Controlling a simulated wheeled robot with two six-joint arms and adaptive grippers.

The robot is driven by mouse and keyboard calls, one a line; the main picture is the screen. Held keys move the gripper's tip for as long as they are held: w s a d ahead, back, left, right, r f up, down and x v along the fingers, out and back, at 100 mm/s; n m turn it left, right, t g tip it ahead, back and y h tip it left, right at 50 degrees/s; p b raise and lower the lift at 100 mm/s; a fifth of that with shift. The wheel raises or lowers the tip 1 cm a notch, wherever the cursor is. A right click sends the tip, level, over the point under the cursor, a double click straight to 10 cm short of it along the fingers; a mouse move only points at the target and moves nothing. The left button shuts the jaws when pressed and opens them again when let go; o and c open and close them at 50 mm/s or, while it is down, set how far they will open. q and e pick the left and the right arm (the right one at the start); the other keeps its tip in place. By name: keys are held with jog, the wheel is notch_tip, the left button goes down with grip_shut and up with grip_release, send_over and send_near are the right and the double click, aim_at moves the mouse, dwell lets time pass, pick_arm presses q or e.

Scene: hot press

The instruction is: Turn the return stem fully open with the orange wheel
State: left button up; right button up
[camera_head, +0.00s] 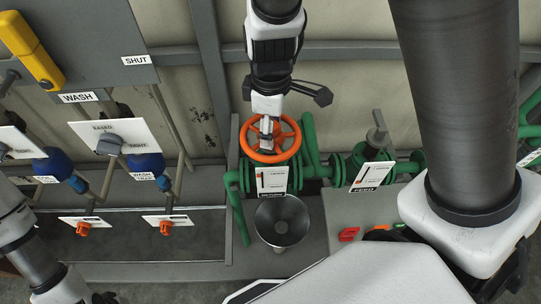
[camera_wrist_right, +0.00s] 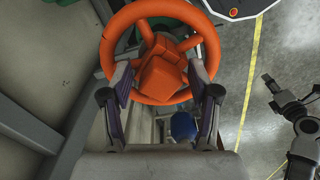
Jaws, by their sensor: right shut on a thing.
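The orange wheel (camera_head: 292,133) sits on top of the green return valve in the head view, above a white indicator plate (camera_head: 273,180) with a dark label below it. My right gripper (camera_head: 267,126) reaches down to the wheel's middle. In the right wrist view, the orange wheel (camera_wrist_right: 134,18) fills the top centre, and my right gripper (camera_wrist_right: 162,76) has a finger on each side of its blocky hub, shut on it. The stem under the hub is hidden. My left gripper (camera_wrist_right: 292,92) is away at the right edge of that view, fingers apart and empty.
A feed valve with a grey handle (camera_head: 379,130) stands to the right of the wheel. A grey funnel (camera_head: 282,220) is below it. Wash controls, including a grey knob (camera_head: 108,145) and blue trap (camera_head: 148,166), are at the left. Green pipes flank the wheel closely.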

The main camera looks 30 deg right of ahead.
jog(key=n+b, duration=0.2)
jog(key=f+n+b, duration=0.1)
jog(key=n+b, duration=0.1)
jog(key=n, duration=0.1)
jog(key=shift+r+n+b, duration=0.25)
jog(key=shift+n+b, duration=0.15)
jog(key=shift+n, duration=0.5)
jog(key=shift+r+n, duration=0.25)
jog(key=shift+n, duration=0.05)
jog(key=n+b, duration=0.1)
jog(key=n, duration=0.1)
jog(key=n+b, duration=0.1)
jog(key=shift+f+n, duration=0.35)
jog(key=shift+n, duration=0.05)
jog(key=o, duration=0.6)
jog(key=shift+r+n, duration=0.3)
jog(key=shift+r, duration=0.05)
notch_tip(320, 180, up, 9)
jog(key=p, duration=0.8)
jog(key=shift+r, duration=0.1)
